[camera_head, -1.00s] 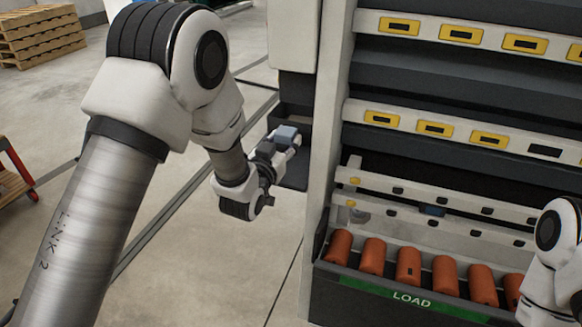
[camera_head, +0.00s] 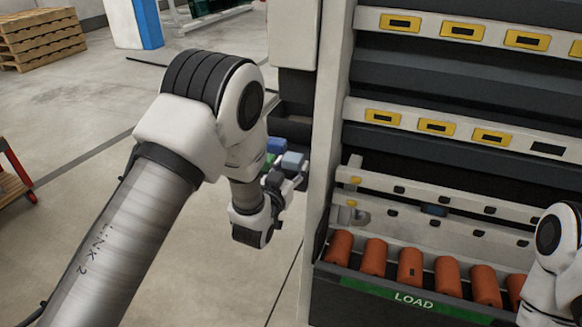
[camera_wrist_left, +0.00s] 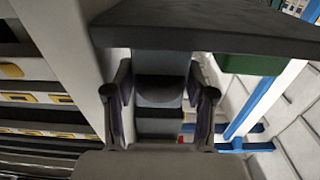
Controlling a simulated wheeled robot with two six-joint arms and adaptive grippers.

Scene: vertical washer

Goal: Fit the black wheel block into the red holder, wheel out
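My left gripper (camera_head: 290,172) is beside the machine's left side panel in the head view. A grey-blue block (camera_head: 293,160) sits at its fingertips. I cannot clearly tell whether the rounded part is a wheel. I cannot make out a red holder in either view. Part of my right arm shows at the right edge of the head view; its gripper is out of view.
A blue piece (camera_head: 276,145) and a green piece (camera_head: 269,161) show behind the left gripper. The machine's side panel (camera_head: 328,120) stands close to its right. Orange cylinders (camera_head: 410,265) lie in the LOAD tray (camera_head: 365,288). Open floor (camera_head: 90,110) lies left.

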